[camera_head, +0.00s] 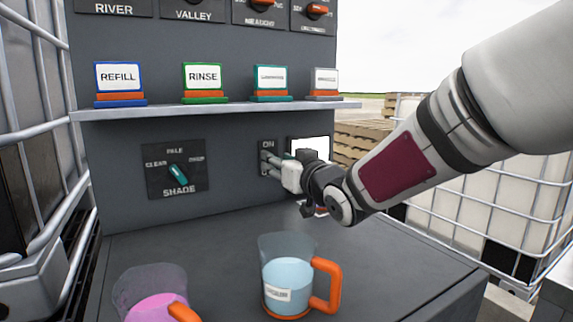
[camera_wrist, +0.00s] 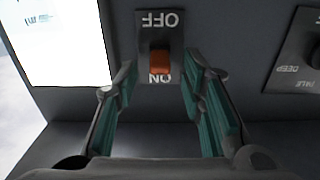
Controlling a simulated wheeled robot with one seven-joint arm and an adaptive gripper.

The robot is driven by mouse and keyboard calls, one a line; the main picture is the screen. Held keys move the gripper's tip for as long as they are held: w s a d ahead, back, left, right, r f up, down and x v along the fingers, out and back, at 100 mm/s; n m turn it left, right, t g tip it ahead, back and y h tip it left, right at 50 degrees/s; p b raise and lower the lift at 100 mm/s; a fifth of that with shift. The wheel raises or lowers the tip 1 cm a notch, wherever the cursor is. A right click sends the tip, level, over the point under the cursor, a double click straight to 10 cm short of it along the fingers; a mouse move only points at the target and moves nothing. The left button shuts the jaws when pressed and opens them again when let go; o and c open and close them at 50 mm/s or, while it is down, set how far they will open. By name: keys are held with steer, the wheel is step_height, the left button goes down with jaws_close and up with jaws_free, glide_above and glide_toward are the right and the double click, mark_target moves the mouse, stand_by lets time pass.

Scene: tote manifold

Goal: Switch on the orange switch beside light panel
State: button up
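The orange switch (camera_wrist: 160,63) sits on a dark plate in the wrist view, which is upside down. The plate reads OFF at the picture's top and ON below; the orange part shows nearer the ON word. In the head view the plate (camera_head: 268,145) shows ON at its top, but my gripper hides the switch. The bright white light panel (camera_wrist: 65,45) is beside the plate; it also shows in the head view (camera_head: 309,144), partly covered by my arm. My gripper (camera_wrist: 160,88) is open and empty, its fingers on either side of the switch's lower end; contact cannot be told.
A SHADE dial (camera_head: 178,172) is left of the switch plate. A shelf (camera_head: 215,108) above holds several labelled signs. A clear jug of blue liquid (camera_head: 287,275) and one of pink (camera_head: 150,295) stand on the counter below. Metal-caged totes (camera_head: 465,215) flank the unit.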

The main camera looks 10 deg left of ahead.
steer(key=shift+w+a, duration=0.3)
steer(key=shift+w, duration=0.15)
jaws_close()
